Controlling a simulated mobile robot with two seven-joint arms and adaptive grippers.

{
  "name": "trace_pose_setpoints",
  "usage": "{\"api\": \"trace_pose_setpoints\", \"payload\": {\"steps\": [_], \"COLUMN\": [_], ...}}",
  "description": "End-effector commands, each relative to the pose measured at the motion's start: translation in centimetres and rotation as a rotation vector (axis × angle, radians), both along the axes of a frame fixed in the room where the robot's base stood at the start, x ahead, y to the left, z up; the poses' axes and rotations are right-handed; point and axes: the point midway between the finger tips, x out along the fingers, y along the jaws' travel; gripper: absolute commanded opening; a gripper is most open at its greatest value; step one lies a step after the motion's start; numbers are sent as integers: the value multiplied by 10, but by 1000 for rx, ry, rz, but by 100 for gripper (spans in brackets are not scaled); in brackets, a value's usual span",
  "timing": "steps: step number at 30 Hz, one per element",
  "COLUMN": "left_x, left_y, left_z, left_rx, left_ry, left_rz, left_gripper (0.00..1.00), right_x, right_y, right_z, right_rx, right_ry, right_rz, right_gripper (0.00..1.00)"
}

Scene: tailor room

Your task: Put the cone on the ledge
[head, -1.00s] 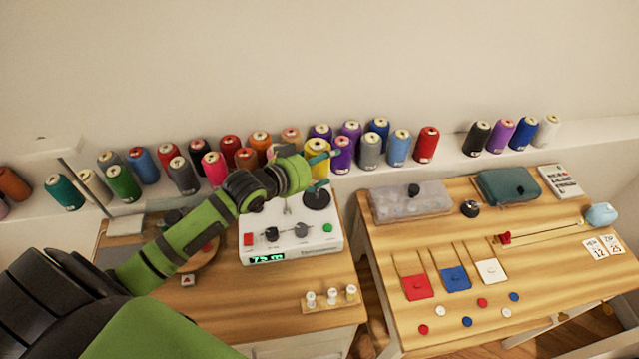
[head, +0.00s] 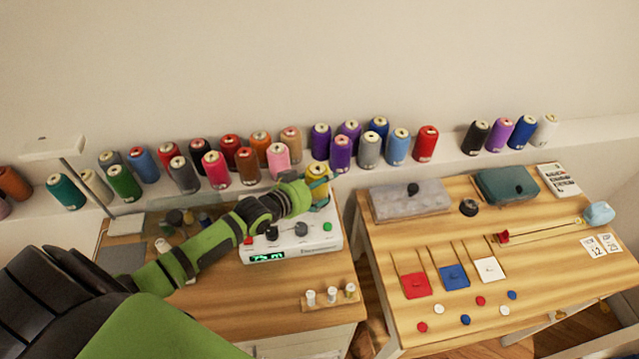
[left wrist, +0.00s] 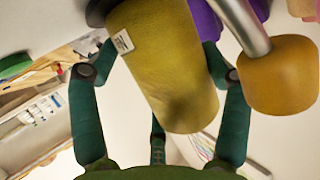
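The yellow cone (head: 317,173) is at my left gripper (head: 318,184), over the back right of the white winder (head: 295,238). My right gripper is not in view.
Several thread cones line the ledge, including a purple one (head: 320,142) and a pink one (head: 278,160). A bare stretch of ledge lies between the red cone (head: 426,143) and the black cone (head: 475,138). A lamp (head: 53,148) stands at the left.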

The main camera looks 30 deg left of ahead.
Motion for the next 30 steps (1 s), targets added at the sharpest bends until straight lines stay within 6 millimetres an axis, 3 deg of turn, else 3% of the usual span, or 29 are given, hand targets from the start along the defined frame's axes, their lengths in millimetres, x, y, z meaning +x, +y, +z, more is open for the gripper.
{"api": "trace_pose_setpoints", "payload": {"steps": [1,2,16,30], "left_x": [0,0,0,-57], "left_y": [0,0,0,10], "left_z": [-1,-1,-5,20], "left_rx": [1,1,-1,2], "left_ry": [1,1,1,3], "left_rz": [0,0,0,0], "left_gripper": [94,100,100,100], "right_x": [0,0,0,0], "right_y": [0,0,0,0], "right_z": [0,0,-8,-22], "right_rx": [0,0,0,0], "right_ry": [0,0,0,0], "right_rz": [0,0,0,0], "right_gripper": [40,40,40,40]}}
